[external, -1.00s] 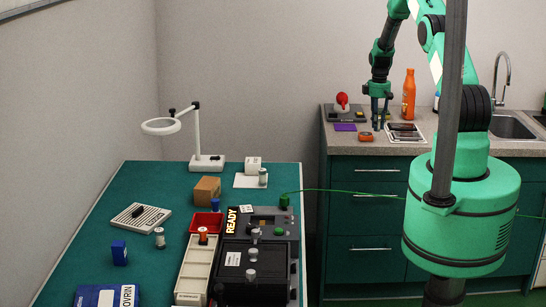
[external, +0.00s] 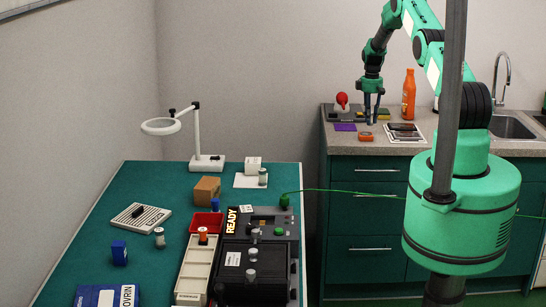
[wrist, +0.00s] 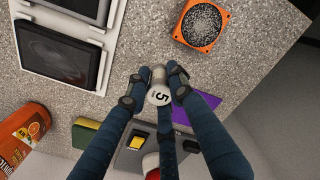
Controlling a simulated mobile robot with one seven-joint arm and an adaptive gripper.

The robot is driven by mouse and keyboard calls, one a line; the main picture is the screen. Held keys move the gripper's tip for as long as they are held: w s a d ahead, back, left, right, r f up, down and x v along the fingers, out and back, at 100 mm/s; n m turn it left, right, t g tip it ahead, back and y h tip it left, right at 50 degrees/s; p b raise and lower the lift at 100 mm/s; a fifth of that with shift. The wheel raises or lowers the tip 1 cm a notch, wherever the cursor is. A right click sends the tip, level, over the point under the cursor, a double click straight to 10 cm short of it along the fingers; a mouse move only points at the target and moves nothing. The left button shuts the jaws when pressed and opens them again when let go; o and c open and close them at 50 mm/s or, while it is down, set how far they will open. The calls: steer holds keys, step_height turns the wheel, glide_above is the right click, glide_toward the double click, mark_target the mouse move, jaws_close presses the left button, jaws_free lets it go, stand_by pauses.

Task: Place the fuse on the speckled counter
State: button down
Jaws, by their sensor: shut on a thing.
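The fuse (wrist: 159,92) is a pale grey cylinder with a "5" on its end face. It shows in the wrist view between the fingertips of my gripper (wrist: 153,86), which is shut on it. In the external view my gripper (external: 371,118) points down over the left part of the speckled counter (external: 400,149); the fuse is too small to make out there. In the wrist view the bare speckled counter (wrist: 150,45) lies beyond the fuse. I cannot tell whether the fuse touches it.
An orange box (wrist: 200,24), dark panels on a white tray (wrist: 62,50), a purple sheet (external: 345,127), a grey device with a red bulb (external: 342,100), a sponge (wrist: 84,133) and an orange bottle (external: 408,94) surround the spot. A green worktable (external: 150,190) stands left.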

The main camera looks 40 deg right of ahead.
steer(key=shift+f, duration=0.15)
steer(key=shift+f, duration=1.65)
steer(key=shift+f, duration=0.1)
steer(key=c, duration=1.5)
jaws_free()
step_height(320, 180, up, 12)
steer(key=shift+r, duration=0.15)
